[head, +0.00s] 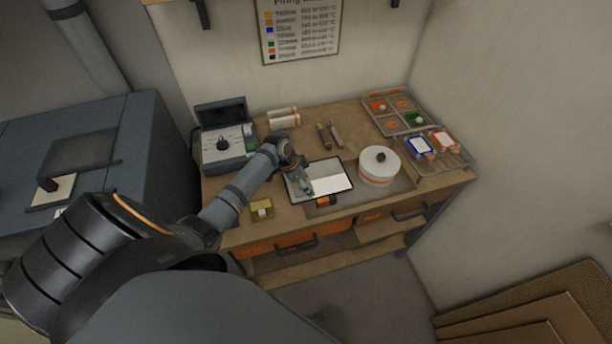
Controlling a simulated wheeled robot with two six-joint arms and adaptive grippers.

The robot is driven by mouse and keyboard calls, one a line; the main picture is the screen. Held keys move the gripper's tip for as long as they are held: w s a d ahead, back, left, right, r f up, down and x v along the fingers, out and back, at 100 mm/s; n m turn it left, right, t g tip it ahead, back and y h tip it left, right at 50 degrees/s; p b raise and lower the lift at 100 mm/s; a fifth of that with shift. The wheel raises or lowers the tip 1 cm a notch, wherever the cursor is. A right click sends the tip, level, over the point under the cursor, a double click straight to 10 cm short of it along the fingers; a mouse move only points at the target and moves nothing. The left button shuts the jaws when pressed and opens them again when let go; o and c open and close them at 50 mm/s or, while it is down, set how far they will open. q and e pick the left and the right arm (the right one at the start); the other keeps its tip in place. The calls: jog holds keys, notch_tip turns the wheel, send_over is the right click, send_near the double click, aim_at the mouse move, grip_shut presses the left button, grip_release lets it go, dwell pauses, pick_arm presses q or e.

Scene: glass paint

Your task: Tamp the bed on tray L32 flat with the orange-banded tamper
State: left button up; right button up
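A flat tray (336,188) with a dark rim and a pale bed lies at the front middle of the bench. Its label is not readable, so I cannot tell if it is L32. My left gripper (306,187) is low over the left part of this tray and hides some of the bed. Its fingers are too small to read, and I cannot tell whether they hold anything. I cannot make out an orange-banded tamper for certain. Two slim tools (323,135) lie behind the tray. My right gripper is not in view.
A round white pot (379,168) with a black knob stands right of the tray. A control box (223,145) stands at the left, near white rolls (284,123). A sectioned rack (384,124) holds colour containers at the right. A small yellowish block (262,210) sits front left.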

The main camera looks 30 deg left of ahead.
pick_arm(q)
jog(key=shift+f, duration=0.2)
jog(key=shift+s+f, duration=0.1)
dwell(0.8)
notch_tip(320, 180, up, 2)
jog(key=shift+r+p, duration=0.15)
jog(key=shift+p, duration=1.05)
